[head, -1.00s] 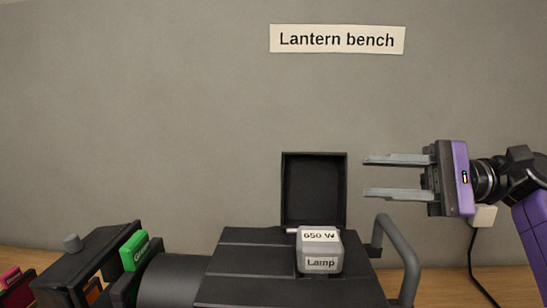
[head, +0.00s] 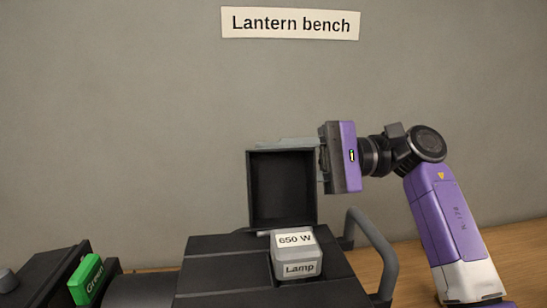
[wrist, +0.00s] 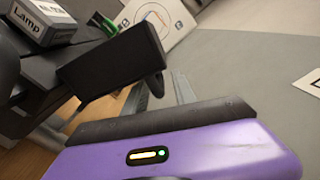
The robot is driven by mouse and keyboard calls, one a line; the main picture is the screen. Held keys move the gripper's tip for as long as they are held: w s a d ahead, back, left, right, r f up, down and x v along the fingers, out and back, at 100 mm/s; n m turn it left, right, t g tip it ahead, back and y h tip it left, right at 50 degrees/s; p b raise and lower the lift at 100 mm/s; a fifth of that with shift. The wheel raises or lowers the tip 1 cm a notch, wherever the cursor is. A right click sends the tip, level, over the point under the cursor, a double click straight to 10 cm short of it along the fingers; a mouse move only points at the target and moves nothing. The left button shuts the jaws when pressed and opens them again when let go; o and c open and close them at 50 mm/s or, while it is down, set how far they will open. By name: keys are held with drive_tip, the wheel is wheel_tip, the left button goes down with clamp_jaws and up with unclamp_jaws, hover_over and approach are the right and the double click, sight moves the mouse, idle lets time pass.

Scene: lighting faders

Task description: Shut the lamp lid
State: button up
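The lamp lid (head: 282,190) is a black, shallow, box-like flap standing upright and open at the back of the black lantern housing (head: 215,262). A grey lamp block (head: 297,257) labelled "650 W" and "Lamp" sits in the opening in front of it. My gripper comes in from the right, with its fingers reaching behind the lid. One finger (head: 290,143) shows just above the lid's top edge; the other is mostly hidden. Contact with the lid cannot be told.
A grey curved handle (head: 372,245) stands at the housing's right side. A green block (head: 86,279) sits at the lower left. The grey wall (head: 120,120) with a "Lantern bench" sign (head: 290,23) is behind. The space above the lamp looks clear.

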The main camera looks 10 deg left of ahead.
drive_tip(key=shift+a, duration=0.15)
clamp_jaws()
idle(1.4)
